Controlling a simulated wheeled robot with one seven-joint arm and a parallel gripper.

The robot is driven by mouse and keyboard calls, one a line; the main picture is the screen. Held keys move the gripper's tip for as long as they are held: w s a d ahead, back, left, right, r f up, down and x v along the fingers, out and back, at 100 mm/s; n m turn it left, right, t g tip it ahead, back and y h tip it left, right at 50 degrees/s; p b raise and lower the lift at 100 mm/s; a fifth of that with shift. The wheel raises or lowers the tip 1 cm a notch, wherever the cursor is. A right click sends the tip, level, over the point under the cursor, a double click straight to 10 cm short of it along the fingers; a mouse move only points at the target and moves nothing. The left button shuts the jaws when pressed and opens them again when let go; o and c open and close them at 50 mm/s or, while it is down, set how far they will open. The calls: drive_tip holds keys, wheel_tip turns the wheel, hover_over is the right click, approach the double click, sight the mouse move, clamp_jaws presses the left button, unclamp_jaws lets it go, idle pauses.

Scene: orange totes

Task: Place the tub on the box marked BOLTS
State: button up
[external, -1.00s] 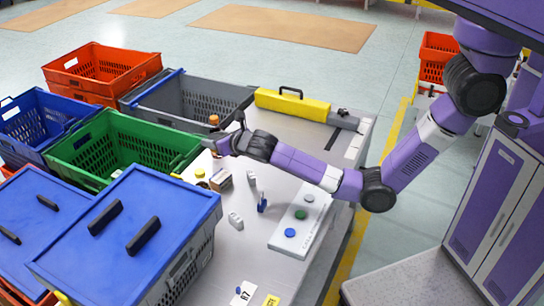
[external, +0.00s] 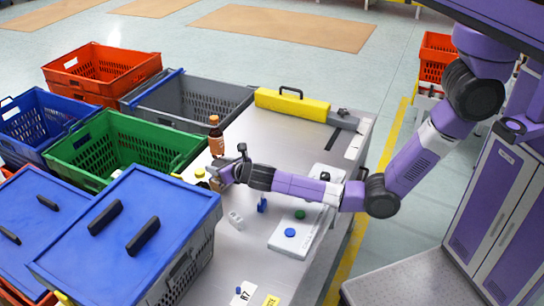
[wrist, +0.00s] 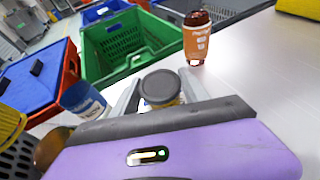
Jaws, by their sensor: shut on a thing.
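My gripper (external: 222,172) is low over the left part of the grey table. In the wrist view its fingers (wrist: 160,98) are shut on a small tub (wrist: 161,86) with a dark grey lid and a pale and yellow side. The tub cannot be made out clearly in the external view. A small brown box (external: 216,186) shows partly, just below my gripper in the external view and mostly hidden by it. No BOLTS marking can be read on it. I cannot tell whether the tub touches anything below.
A yellow-topped item (external: 200,173) and a blue container (wrist: 84,100) are close by. Green (external: 110,165) and blue-lidded (external: 105,265) totes line the left. A white button panel (external: 285,243) lies to the right.

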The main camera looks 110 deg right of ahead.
drive_tip(key=shift+f, duration=0.1)
drive_tip(key=o, duration=1.5)
drive_tip(key=shift+c, duration=0.2)
drive_tip(key=v, duration=1.2)
drive_tip(key=shift+r+p, duration=0.2)
drive_tip(key=shift+p, duration=0.2)
drive_tip(key=shift+w, duration=0.1)
